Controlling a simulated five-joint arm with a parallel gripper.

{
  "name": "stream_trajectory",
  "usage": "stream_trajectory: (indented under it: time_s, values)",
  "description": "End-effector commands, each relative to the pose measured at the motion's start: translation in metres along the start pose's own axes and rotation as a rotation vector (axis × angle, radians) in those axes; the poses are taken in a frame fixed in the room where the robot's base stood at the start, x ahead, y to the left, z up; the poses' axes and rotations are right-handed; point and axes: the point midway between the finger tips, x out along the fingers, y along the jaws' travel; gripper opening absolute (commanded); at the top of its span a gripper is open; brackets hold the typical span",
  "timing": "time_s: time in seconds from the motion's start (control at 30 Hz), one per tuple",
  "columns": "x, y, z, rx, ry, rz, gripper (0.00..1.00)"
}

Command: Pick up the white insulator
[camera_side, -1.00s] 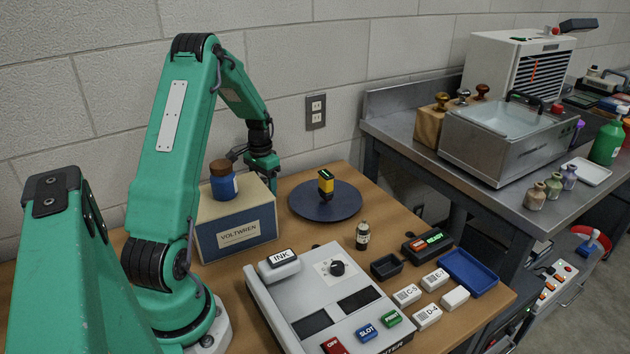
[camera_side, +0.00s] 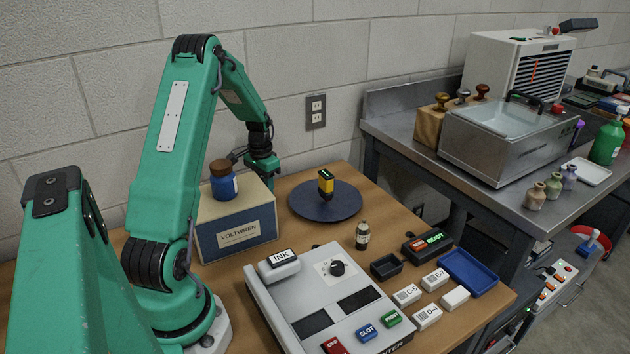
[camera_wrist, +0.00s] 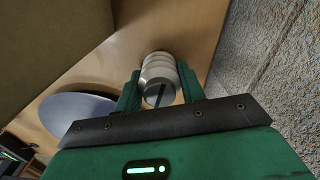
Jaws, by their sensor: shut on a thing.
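The white insulator (camera_wrist: 159,71) is a pale, ribbed, rounded piece with a dark slot in its near end. It shows in the wrist view between the two green fingers of my gripper (camera_wrist: 160,86), which is shut on it. Wooden table top lies behind it; I cannot tell whether it still touches the table. In the side view my gripper (camera_side: 262,168) is behind the VOLTWREN box (camera_side: 237,231), near the wall, and the box hides the insulator and the fingertips.
A blue jar (camera_side: 223,181) stands on the box. A dark round plate (camera_side: 325,207) with a yellow-and-black device (camera_side: 326,183) is right of my gripper. The wall (camera_wrist: 265,50) is close on the right in the wrist view. A grey console (camera_side: 320,300) fills the table's front.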

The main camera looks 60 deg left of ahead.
Motion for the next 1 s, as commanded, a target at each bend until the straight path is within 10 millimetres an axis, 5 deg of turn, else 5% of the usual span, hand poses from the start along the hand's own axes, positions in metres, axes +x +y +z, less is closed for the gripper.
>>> stream_trajectory:
  time_s: [0.37,0.6,1.0]
  values:
    - [-0.012,0.000,-0.001,0.000,0.002,-0.001,0.14]
    - [-0.044,-0.001,-0.001,0.000,0.004,-0.003,0.14]
    - [-0.084,0.072,-0.003,0.005,0.002,-0.001,0.14]
